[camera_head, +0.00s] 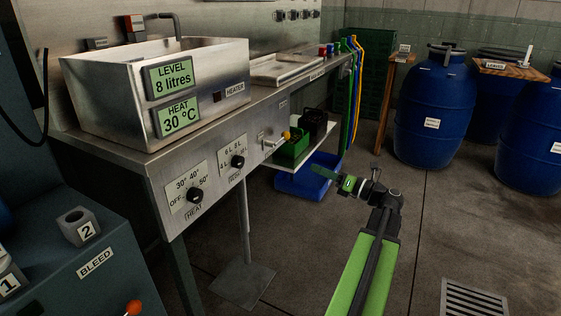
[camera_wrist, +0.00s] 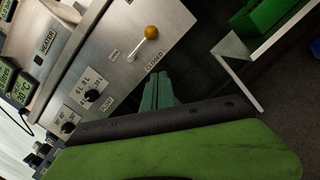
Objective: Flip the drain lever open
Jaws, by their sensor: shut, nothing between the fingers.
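The drain lever (camera_head: 274,141) is a short pale handle with a yellow ball at its end, on the steel front panel right of the dials. In the wrist view the lever (camera_wrist: 141,46) slants up and right to its yellow ball, beside a CLOSED label (camera_wrist: 155,59); a smaller label (camera_wrist: 114,56) sits on its other side. My gripper (camera_head: 316,169) is shut and empty, in front of the panel, right of and lower than the lever in the head view. In the wrist view its green fingers (camera_wrist: 158,88) point toward the panel, apart from the lever.
A steel basin (camera_head: 115,116) with level and heat displays sits on the counter. A green crate (camera_head: 290,150) and a blue bin (camera_head: 305,182) are just behind my gripper. Coloured hoses (camera_head: 350,90) hang at the counter's end. Blue barrels (camera_head: 432,100) stand at the back right.

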